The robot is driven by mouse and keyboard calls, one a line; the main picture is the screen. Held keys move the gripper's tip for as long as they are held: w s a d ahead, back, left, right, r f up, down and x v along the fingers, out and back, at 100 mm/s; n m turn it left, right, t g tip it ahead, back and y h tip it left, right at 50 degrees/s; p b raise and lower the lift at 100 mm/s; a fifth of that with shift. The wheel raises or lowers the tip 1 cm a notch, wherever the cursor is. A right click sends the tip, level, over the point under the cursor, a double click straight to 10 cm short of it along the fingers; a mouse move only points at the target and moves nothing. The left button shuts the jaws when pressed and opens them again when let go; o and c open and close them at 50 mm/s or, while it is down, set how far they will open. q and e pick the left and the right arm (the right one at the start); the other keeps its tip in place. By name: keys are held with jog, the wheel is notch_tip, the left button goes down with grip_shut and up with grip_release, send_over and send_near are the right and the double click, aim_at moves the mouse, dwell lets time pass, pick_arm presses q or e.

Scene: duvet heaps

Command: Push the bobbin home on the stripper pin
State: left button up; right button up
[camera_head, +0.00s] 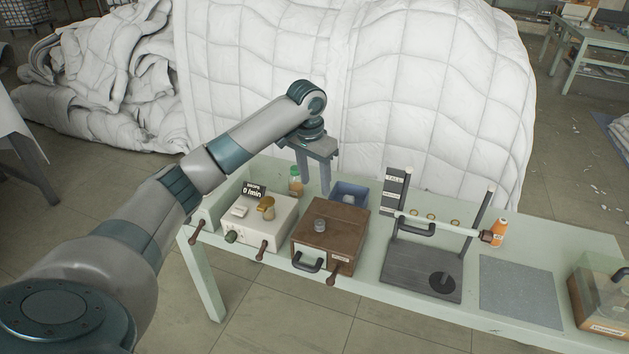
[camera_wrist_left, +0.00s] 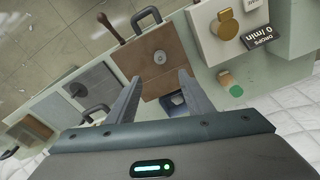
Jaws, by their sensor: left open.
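An orange bobbin-like cylinder (camera_head: 499,232) with a pale label stands at the right end of the white crossbar of a dark frame stand (camera_head: 425,265). A small dark knob at the bar's end is beside it; I cannot tell whether they touch, and no stripper pin can be clearly made out. My left gripper (camera_head: 313,184) is open and empty, pointing down above the back of the bench, behind the brown box (camera_head: 330,232). In the left wrist view its two fingers (camera_wrist_left: 160,82) are spread over the brown box and a blue bin. My right gripper is not in view.
On the pale green bench (camera_head: 590,240) stand a white drops device (camera_head: 262,222), a green-capped bottle (camera_head: 295,181), a blue bin (camera_head: 349,194) and a clear-covered wooden box (camera_head: 600,295). A grey mat (camera_head: 520,290) lies bare. White duvet heaps (camera_head: 400,90) rise close behind.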

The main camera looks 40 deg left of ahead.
pick_arm(q)
jog(key=shift+s+r, duration=0.1)
jog(key=shift+r, duration=0.4)
jog(key=shift+f, duration=0.1)
dwell(0.7)
